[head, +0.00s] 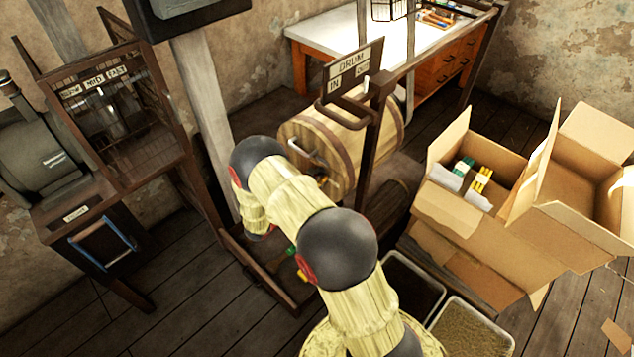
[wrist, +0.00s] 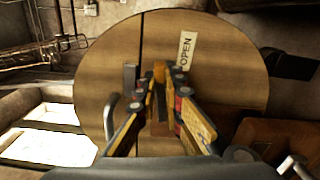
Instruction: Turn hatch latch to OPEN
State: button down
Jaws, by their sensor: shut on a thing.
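The wooden drum (head: 358,150) lies on its side in a dark frame in the head view, its round end turned toward my arm. In the wrist view the round wooden hatch face (wrist: 225,100) fills the middle, with a white OPEN label (wrist: 187,50) at its upper right. The latch (wrist: 160,72), a small orange-brown piece, stands near the face's middle, left of and below the label. My gripper (wrist: 166,88) is shut on the latch, a finger on each side. In the head view my arm hides most of the gripper and latch.
A DRUM IN/OUT sign (head: 352,75) stands on a post beside the drum. Open cardboard boxes (head: 490,235) and trays (head: 465,330) stand to the right. A cabinet with a blue handle (head: 105,243) is at left. A curved metal handle (wrist: 110,120) sits left of my fingers.

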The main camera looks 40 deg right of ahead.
jog(key=shift+f+m+b, duration=0.2)
jog(key=shift+m+b, duration=0.2)
jog(key=shift+m, duration=0.4)
jog(key=c, duration=2)
grip_release()
jog(key=shift+o, duration=0.4)
jog(key=s+a, duration=0.1)
jog(key=a, duration=1.1)
jog(key=shift+s, duration=0.35)
